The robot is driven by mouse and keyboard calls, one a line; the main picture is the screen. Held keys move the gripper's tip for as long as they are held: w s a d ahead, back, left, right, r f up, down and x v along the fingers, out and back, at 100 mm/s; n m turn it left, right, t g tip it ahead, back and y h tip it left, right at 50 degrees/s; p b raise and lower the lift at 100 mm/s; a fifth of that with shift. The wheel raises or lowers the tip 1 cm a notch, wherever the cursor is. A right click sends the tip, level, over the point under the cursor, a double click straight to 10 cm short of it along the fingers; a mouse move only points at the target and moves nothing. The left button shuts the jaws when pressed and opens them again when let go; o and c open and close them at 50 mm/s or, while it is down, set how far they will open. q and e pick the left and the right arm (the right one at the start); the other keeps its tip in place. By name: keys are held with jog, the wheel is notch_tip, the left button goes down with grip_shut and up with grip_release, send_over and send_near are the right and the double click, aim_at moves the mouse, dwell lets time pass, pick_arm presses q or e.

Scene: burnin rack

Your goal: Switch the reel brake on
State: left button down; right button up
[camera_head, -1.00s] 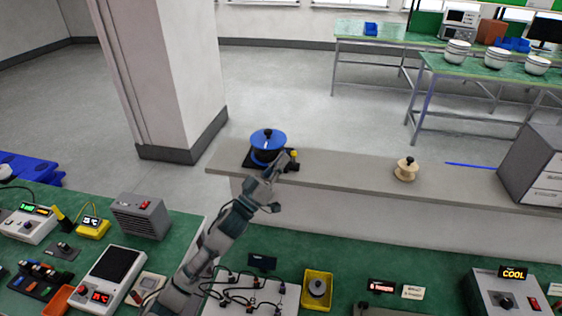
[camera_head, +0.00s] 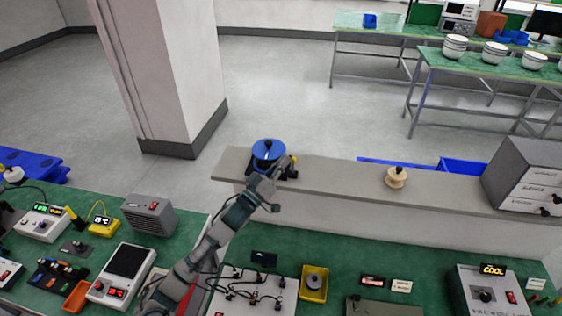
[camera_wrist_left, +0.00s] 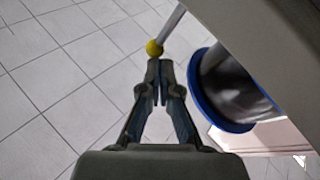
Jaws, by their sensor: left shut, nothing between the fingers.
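The blue reel (camera_head: 268,150) sits on the grey ledge behind the green bench, with a black knob on top. It also shows in the left wrist view (camera_wrist_left: 230,121), right of my fingers. The brake lever's yellow knob (camera_wrist_left: 154,48) is on a pale rod just beyond my fingertips; in the head view it is small (camera_head: 293,159), right of the reel. My left gripper (camera_head: 270,182) is shut and empty at the reel's near right side. The wrist view shows its closed fingertips (camera_wrist_left: 160,64) close to the yellow knob; contact cannot be told. My right gripper is not in view.
A wooden spool (camera_head: 396,178) stands on the grey ledge (camera_head: 340,175) to the right, before a grey drawer cabinet (camera_head: 522,175). The green bench below holds instruments, a cable board (camera_head: 250,290) and a yellow tray (camera_head: 314,290). A pillar (camera_head: 170,70) stands behind left.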

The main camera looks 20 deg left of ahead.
pick_arm(q)
jog(key=shift+w+a+r+p, duration=0.1)
jog(key=shift+w+r+p, duration=0.15)
jog(key=shift+w+p, duration=0.5)
jog(key=shift+w, duration=0.2)
jog(key=shift+r, duration=0.1)
